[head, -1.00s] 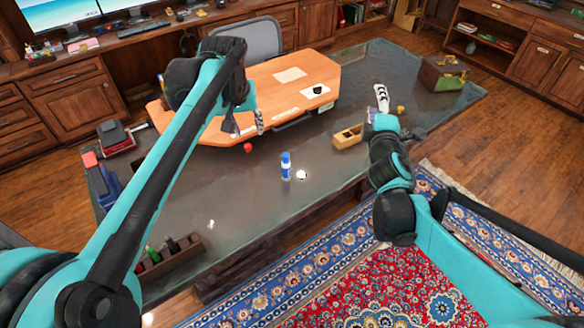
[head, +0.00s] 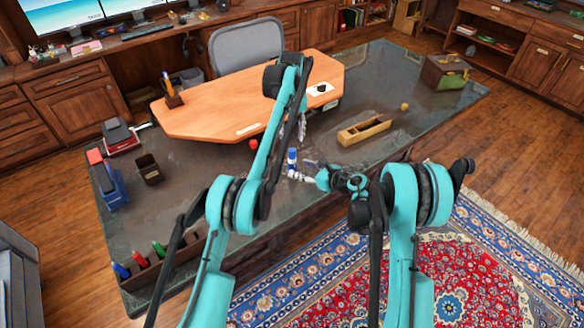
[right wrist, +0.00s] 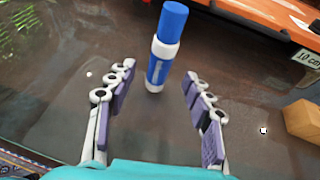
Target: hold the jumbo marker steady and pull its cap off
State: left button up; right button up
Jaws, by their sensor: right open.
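The jumbo marker (head: 292,160) stands upright on the dark glassy desk top. In the right wrist view the marker (right wrist: 166,45) shows a blue cap on top, a pale band and a blue-and-white body. My right gripper (head: 308,174) is low beside the marker. In the right wrist view its fingers (right wrist: 158,80) are spread wide, with the marker ahead between the fingertips and nothing gripped. My left gripper (head: 301,126) points down above and behind the marker, apart from it. Its fingers are seen edge-on, so their opening is unclear.
A wooden box (head: 364,131) lies right of the marker, and a red ball (head: 253,144) lies left of it. Behind is a raised orange wooden top (head: 220,110). A rack of markers (head: 150,262) is at front left. The desk between rack and marker is mostly clear.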

aim_at(292, 150)
jog(key=x, duration=0.6)
jog(key=shift+r, duration=0.1)
jog(key=shift+c, duration=0.2)
grip_shut()
pick_arm(q)
jog(key=shift+o, duration=1)
notch_tip(292, 150, up, 4)
jog(key=s+m+t, duration=0.2)
jog(key=m, duration=0.2)
jog(key=shift+m, duration=0.3)
jog(key=f, duration=0.4)
jog(key=w+f, duration=0.1)
jog(key=f, duration=0.2)
jog(key=w+f, duration=0.1)
jog(key=f, duration=0.3)
jog(key=shift+f, duration=0.3)
